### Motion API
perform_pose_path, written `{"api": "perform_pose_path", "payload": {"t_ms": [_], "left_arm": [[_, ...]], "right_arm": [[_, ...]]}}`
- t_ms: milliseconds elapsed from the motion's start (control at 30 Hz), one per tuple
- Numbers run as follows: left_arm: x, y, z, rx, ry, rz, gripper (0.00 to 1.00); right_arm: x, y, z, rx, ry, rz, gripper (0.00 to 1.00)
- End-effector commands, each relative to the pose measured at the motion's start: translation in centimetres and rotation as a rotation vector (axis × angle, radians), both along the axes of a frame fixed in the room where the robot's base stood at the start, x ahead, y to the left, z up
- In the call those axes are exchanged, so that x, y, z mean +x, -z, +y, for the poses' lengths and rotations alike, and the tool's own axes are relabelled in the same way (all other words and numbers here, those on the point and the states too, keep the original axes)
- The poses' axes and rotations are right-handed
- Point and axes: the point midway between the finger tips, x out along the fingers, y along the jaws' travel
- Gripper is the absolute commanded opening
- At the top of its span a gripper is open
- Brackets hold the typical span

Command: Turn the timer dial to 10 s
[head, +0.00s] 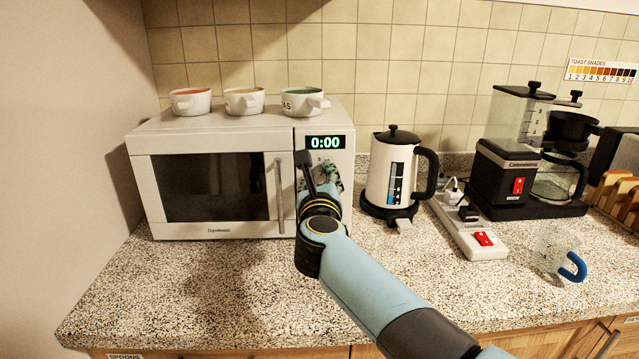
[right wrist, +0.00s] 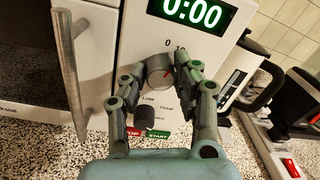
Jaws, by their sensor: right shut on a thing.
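The microwave (head: 215,180) stands at the left of the counter with its door shut, and its green display (head: 325,142) reads 0:00. The timer dial (right wrist: 158,74), a small grey knob with a "0" and "10" printed above it, shows in the right wrist view just below the display. My right gripper (head: 319,172) is at the control panel. In the right wrist view its two fingers (right wrist: 157,76) are on either side of the timer dial and shut on it. In the head view the gripper hides the dial. My left gripper is not in view.
A dark second knob (right wrist: 145,117) and red and green buttons (right wrist: 157,136) lie below the dial. The door handle (head: 280,196) is close at left. A kettle (head: 388,178) and a power strip (head: 468,225) stand to the right. Bowls (head: 244,100) sit on top.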

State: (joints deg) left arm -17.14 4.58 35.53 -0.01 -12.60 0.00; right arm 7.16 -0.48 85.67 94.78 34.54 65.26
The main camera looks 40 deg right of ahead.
Motion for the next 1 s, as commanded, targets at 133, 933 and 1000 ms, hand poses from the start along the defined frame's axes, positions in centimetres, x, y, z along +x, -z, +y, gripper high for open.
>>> {"api": "perform_pose_path", "payload": {"t_ms": [133, 933, 1000], "left_arm": [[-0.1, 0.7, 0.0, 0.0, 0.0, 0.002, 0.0], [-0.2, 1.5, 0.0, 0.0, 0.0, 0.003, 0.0], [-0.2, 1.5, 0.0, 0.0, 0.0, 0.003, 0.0]], "right_arm": [[0.0, 0.2, 0.0, 0.082, 0.0, -0.05, 0.0], [0.0, 0.0, 0.0, 0.227, 0.0, -0.138, 0.0], [0.0, 0.0, 0.0, 0.226, 0.0, -0.137, 0.31]]}}
